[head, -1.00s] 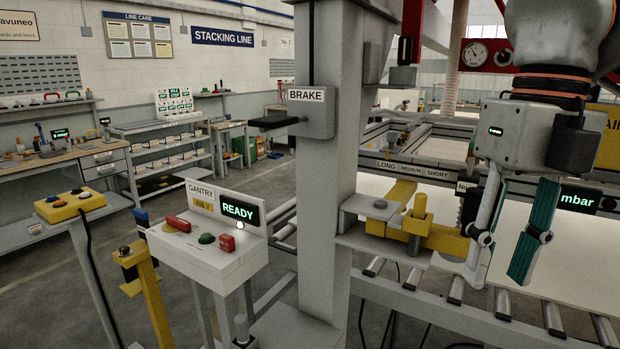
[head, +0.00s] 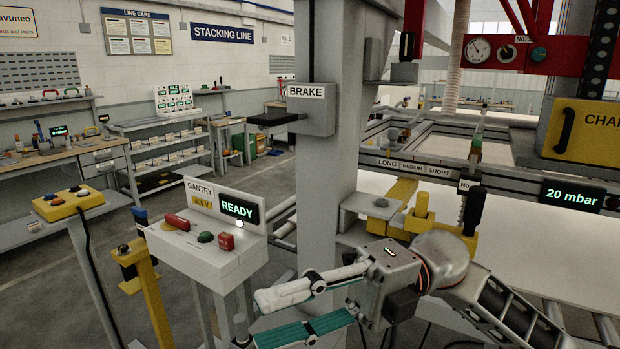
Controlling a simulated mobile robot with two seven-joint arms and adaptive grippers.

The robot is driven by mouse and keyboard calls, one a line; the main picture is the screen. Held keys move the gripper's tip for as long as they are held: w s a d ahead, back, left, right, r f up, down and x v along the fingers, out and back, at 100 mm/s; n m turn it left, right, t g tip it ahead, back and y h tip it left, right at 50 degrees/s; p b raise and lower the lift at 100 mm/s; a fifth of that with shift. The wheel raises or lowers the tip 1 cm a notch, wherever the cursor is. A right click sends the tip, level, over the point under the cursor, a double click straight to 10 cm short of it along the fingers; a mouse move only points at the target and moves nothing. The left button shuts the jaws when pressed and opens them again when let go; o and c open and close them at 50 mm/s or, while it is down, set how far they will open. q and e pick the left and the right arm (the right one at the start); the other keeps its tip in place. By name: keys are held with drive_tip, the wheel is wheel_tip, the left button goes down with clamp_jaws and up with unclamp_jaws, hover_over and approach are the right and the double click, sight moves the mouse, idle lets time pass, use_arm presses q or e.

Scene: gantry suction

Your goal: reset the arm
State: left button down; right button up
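My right gripper (head: 260,320) is low in the middle of the head view, with its arm coming in from the lower right. Its two fingers with teal pads point left and stand apart, with nothing between them. In the picture the fingers lie just below and right of the white gantry control box (head: 200,256), which has a red and a green button and a screen reading READY. I cannot tell whether they touch its stand. My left gripper is not in view.
A thick grey column (head: 328,170) with a BRAKE box (head: 311,109) stands behind the gripper. A yellow bracket (head: 421,206) and a roller conveyor are to the right. A yellow button box (head: 69,204) stands at left. A screen (head: 572,196) reads 20 mbar.

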drive_tip(key=w+d+f+m+t+y, duration=0.2)
drive_tip(key=w+f+m+t+y, duration=0.15)
drive_tip(key=w+m+t, duration=0.4)
drive_tip(key=w+d+f+m+t+y, duration=0.2)
drive_tip(key=w+m+t+y, duration=0.25)
drive_tip(key=m+t, duration=0.5)
drive_tip(key=w+d+f+m+t+h, duration=0.3)
drive_tip(key=f+m+t+h, duration=0.2)
drive_tip(key=f+m, duration=0.15)
drive_tip(key=w+d+f+m+t+h, duration=0.3)
drive_tip(key=d+f+m+t+h, duration=0.15)
drive_tip(key=f+h, duration=0.2)
drive_tip(key=s+d+f+m+h, duration=0.1)
drive_tip(key=d+f+m+h, duration=0.15)
drive_tip(key=f, duration=0.25)
drive_tip(key=d+f+m+h, duration=0.1)
drive_tip(key=f+m+h, duration=0.15)
drive_tip(key=f, duration=0.35)
drive_tip(key=s+d+f+m+g+h, duration=0.1)
drive_tip(key=s+d+f+g+h, duration=0.1)
drive_tip(key=s+f, duration=0.4)
drive_tip(key=s+d+f+m+g+h, duration=0.2)
drive_tip(key=s+d+f, duration=0.2)
drive_tip(key=f, duration=0.7)
drive_tip(key=s+d+f+m+g+h, duration=0.2)
drive_tip(key=s+d+f+g, duration=0.1)
drive_tip(key=s+f, duration=0.5)
drive_tip(key=shift+s+d+f, duration=0.3)
drive_tip(key=shift+d+f, duration=0.2)
drive_tip(key=shift+f, duration=0.15)
